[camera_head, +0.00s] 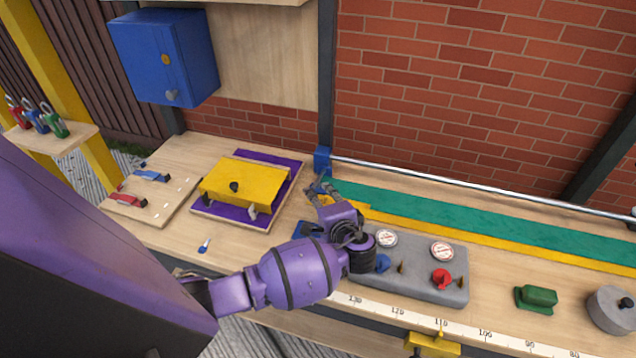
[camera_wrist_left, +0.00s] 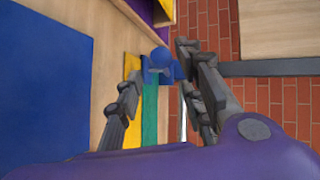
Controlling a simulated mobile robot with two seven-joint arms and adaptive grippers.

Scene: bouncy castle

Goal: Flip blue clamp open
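A small blue clamp-like lever (camera_head: 152,176) lies on a wooden board at the left of the bench, near a red one (camera_head: 128,200). A separate blue block (camera_head: 322,160) sits at the left end of the metal rail. My left gripper (camera_head: 322,188) is near that blue block, well right of the board. In the left wrist view, the fingers of my left gripper (camera_wrist_left: 158,66) are apart, with a blue piece (camera_wrist_left: 160,62) showing between or just beyond the tips. I cannot tell whether they touch it. My right gripper is out of view.
A yellow box (camera_head: 246,184) on a purple base stands between the board and my left gripper. A grey panel (camera_head: 425,285) with gauges and knobs is under and right of my wrist. A blue cabinet (camera_head: 165,55) hangs behind. Bare wood lies front left.

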